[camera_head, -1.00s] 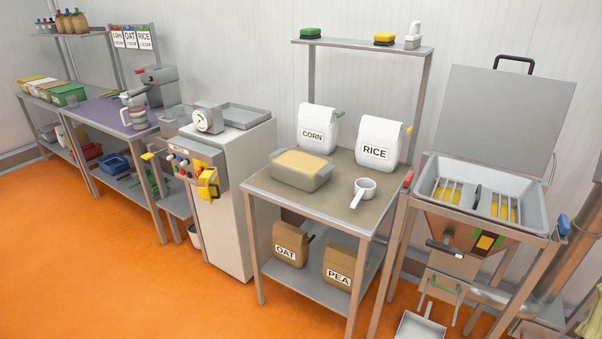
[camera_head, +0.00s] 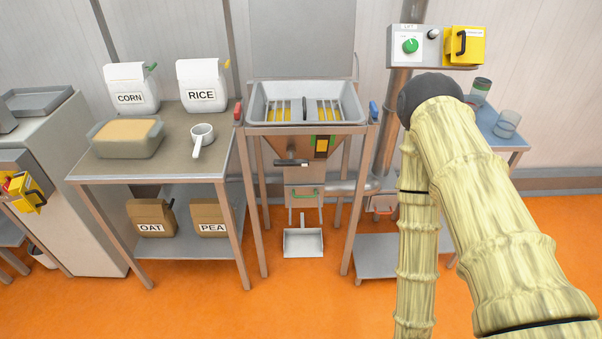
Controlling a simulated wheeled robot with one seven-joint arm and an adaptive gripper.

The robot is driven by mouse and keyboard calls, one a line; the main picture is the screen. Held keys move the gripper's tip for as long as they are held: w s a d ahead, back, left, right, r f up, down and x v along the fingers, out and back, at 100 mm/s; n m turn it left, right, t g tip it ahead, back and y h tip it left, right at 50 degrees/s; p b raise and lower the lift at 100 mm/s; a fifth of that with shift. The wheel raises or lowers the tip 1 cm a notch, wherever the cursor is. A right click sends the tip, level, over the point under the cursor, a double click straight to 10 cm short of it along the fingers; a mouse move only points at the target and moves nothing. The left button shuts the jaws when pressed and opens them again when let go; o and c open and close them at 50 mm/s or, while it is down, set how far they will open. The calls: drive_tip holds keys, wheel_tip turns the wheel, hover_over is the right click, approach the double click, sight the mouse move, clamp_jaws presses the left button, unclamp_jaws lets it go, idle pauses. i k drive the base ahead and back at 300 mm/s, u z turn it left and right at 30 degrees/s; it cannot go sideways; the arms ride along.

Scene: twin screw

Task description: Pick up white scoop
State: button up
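The white scoop (camera_head: 202,135) lies on the metal table (camera_head: 178,160), right of the middle of its top. Its round cup is toward the back and its handle points toward the table's front edge. Nothing touches it. My arm, in a yellowish ribbed cover, fills the right side of the head view, well to the right of the scoop. My gripper cannot be made out in this view.
A tub of grain (camera_head: 126,137) stands left of the scoop. CORN (camera_head: 130,90) and RICE (camera_head: 203,86) bags stand behind. OAT (camera_head: 152,217) and PEA (camera_head: 210,216) bags are on the lower shelf. A hopper machine (camera_head: 306,103) stands right of the table. The orange floor in front is clear.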

sight(201, 144)
drive_tip(key=k, duration=1.3)
drive_tip(key=u, duration=0.65)
drive_tip(key=i, duration=0.6)
drive_tip(key=u, duration=0.5)
drive_tip(key=i, duration=1.35)
drive_tip(key=z, duration=0.6)
